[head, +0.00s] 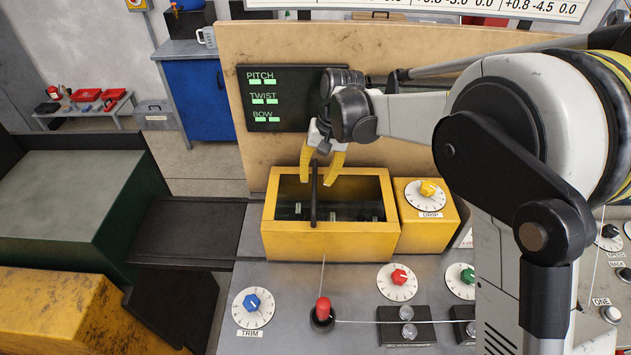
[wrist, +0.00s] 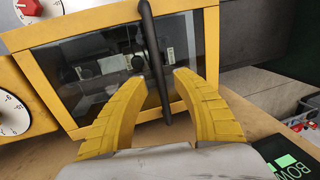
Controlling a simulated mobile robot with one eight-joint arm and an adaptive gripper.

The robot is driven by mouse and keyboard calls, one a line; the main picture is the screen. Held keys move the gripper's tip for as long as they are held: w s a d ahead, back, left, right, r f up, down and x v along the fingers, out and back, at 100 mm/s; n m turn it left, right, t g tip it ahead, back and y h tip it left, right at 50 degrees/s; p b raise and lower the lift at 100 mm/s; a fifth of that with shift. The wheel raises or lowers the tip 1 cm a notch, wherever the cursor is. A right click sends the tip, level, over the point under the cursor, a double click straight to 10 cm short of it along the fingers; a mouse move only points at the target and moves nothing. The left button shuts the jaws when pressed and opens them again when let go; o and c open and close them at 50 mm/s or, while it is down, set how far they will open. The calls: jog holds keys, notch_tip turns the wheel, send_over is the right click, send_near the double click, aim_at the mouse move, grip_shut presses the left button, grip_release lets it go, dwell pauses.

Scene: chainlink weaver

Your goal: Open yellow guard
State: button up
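The yellow guard (head: 330,246) is a box-shaped yellow frame with a dark clear window in its top, and it looks closed. A black bar handle (head: 313,203) runs across the window. My gripper (head: 321,177) is above the far part of the guard, with its two yellow fingers pointing down at it. In the wrist view, the fingers (wrist: 160,80) are spread apart and the black bar (wrist: 155,60) passes between them. Neither finger clearly touches the bar. The guard's frame (wrist: 40,84) and window fill much of that view.
In front are a blue TRIM dial (head: 252,307), a red-topped lever (head: 323,311) and a red dial (head: 398,281). A board with a dark PITCH, TWIST and BOW panel (head: 287,98) rises behind.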

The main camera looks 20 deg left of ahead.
jog(key=shift+a+f, duration=0.15)
jog(key=shift+f, duration=0.7)
grip_shut()
